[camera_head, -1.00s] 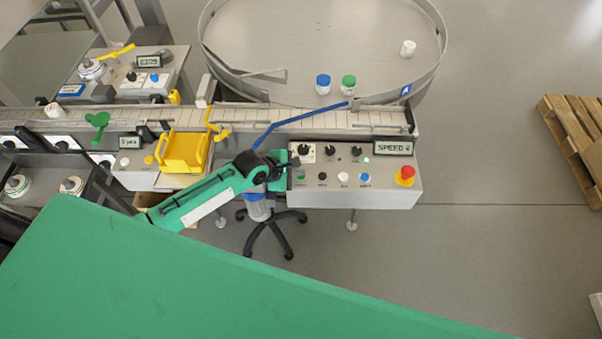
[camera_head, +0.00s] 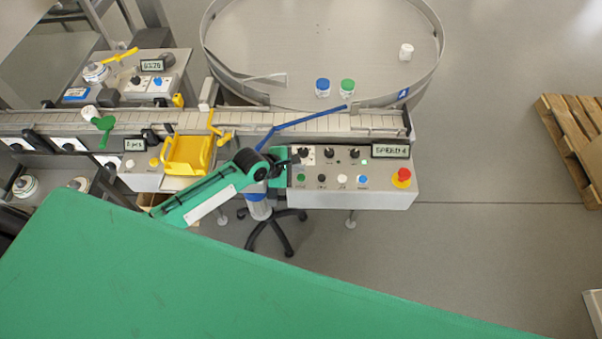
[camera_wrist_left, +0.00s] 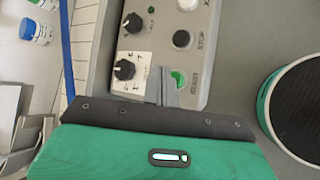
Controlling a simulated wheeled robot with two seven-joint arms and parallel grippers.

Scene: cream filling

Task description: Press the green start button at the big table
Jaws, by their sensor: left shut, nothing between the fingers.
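The control box (camera_head: 400,193) stands in front of the conveyor by the big round table (camera_head: 290,40). Its green start button (camera_head: 301,178) is at the left end of the lower row. In the left wrist view the green button (camera_wrist_left: 178,78) shows beside the fingertips, partly edged by them. My left gripper (camera_head: 291,163) is shut and empty over the left end of the box; its fingers (camera_wrist_left: 162,78) point onto the panel. I cannot tell whether they touch it. The button does not look covered. My right gripper is not in view.
Black knobs (camera_head: 329,154), a white button (camera_head: 342,179), a blue button (camera_head: 362,180) and a red emergency stop (camera_head: 403,175) share the panel. A blue guide bar (camera_head: 300,123) crosses the conveyor behind. A yellow bin (camera_head: 187,155) stands left. Blue- and green-capped jars stand on the round table.

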